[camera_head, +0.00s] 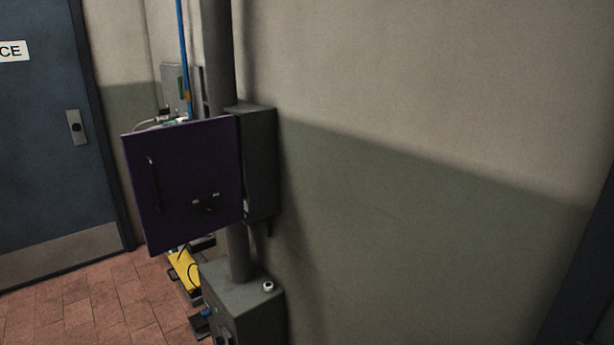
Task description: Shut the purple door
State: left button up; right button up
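The purple door (180,172) is a flat square panel on a dark grey box (261,165) mounted on a vertical post. It stands swung out to the left of the box, with its face toward me. The inside of the box is hidden from this angle. Neither of my grippers is in view.
A grey pedestal (238,295) with a small white knob carries the post. A yellow object (184,270) is low behind the door. A blue room door (50,140) stands at left. Tiled floor (90,305) is open at lower left; a bare wall (430,180) fills the right.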

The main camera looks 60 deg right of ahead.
aim_at(173, 170)
jog(key=j+z, duration=0.15)
jog(key=z, duration=0.25)
jog(key=i+j+z, duration=0.1)
jog(key=z, duration=0.3)
jog(key=j+z, duration=0.25)
jog(key=z, duration=0.2)
jog(key=j+z, duration=0.2)
jog(key=z, duration=0.2)
jog(key=j+z, duration=0.2)
jog(key=z, duration=0.2)
